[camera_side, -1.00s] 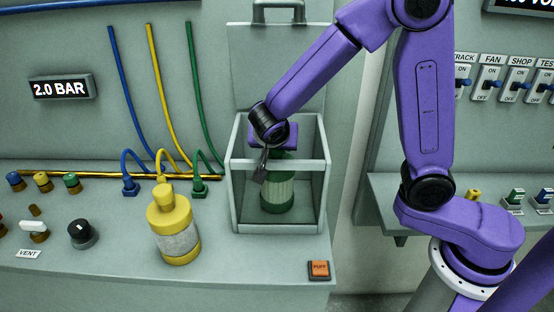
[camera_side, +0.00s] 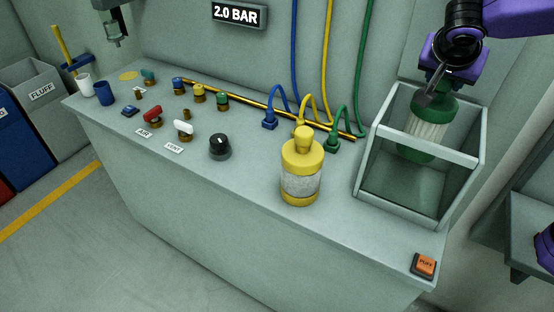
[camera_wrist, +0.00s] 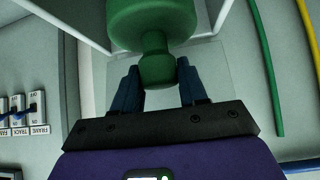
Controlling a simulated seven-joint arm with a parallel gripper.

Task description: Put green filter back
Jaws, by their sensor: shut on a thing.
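The green filter (camera_side: 428,124) has green ends and a pale ribbed middle. My gripper (camera_side: 430,92) is shut on its top knob and holds it in the upper part of the clear-fronted box (camera_side: 372,160), above the box floor. In the wrist view the knob (camera_wrist: 157,66) sits between the two dark fingers of my gripper (camera_wrist: 158,84). The filter's lower end is partly seen through the box front. The green hose (camera_side: 350,105) runs down the wall to a green plug (camera_side: 332,143) left of the box.
A yellow filter (camera_side: 301,172) stands upright on the bench left of the box. An orange button (camera_side: 425,264) is at the front right corner. Blue and yellow hoses, a black knob (camera_side: 220,146) and several valves lie further left.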

